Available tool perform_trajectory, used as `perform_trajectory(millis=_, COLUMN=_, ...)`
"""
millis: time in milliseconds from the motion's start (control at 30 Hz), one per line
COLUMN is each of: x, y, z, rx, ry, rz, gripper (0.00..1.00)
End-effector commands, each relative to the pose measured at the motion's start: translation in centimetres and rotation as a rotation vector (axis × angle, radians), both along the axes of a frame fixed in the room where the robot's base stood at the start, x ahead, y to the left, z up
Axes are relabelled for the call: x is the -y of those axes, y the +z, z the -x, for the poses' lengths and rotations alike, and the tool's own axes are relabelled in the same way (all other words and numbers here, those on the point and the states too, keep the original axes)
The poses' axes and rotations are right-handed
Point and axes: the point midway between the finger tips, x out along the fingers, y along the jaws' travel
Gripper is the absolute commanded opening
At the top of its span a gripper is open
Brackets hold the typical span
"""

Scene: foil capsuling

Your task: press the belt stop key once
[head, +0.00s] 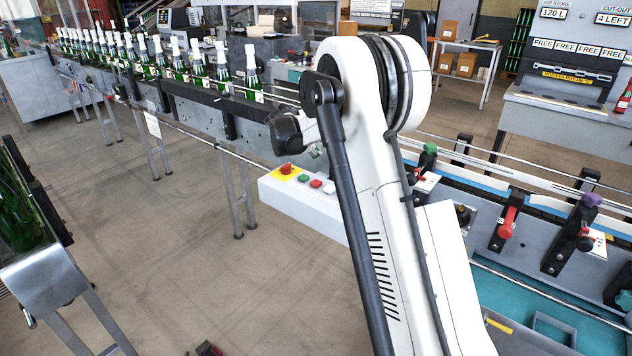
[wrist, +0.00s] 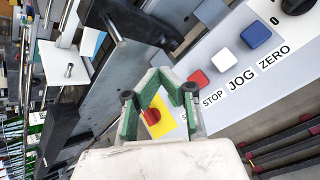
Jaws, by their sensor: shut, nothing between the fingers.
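The belt control box (head: 312,211) is pale, with a row of keys on top. Its red stop key (wrist: 198,80), labelled STOP, sits just right of my gripper (wrist: 160,80) in the wrist view; it also shows in the head view (head: 316,184). My gripper is shut and empty, with green-edged fingers above the panel. Through the gap between its finger links I see a red mushroom button (wrist: 152,116) on a yellow plate. I cannot tell the gripper's height over the keys. The green key (head: 304,178) shows only in the head view.
A white JOG key (wrist: 226,60) and a blue ZERO key (wrist: 256,36) follow the stop key, then a black knob (wrist: 297,5). Green bottles (head: 200,70) with white tops line the conveyor behind. My arm hides part of the line.

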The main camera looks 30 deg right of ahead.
Motion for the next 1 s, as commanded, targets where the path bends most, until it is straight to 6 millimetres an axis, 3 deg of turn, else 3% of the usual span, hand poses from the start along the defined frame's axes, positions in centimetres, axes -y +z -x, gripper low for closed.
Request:
perform_trajectory(millis=467, x=0.0, y=-0.5, z=0.0, rx=0.001, ry=-0.001, rz=-0.002, gripper=0.00)
perform_trajectory(millis=1000, x=0.0, y=-6.5, z=0.0, rx=0.001, ry=-0.001, rz=-0.002, gripper=0.00)
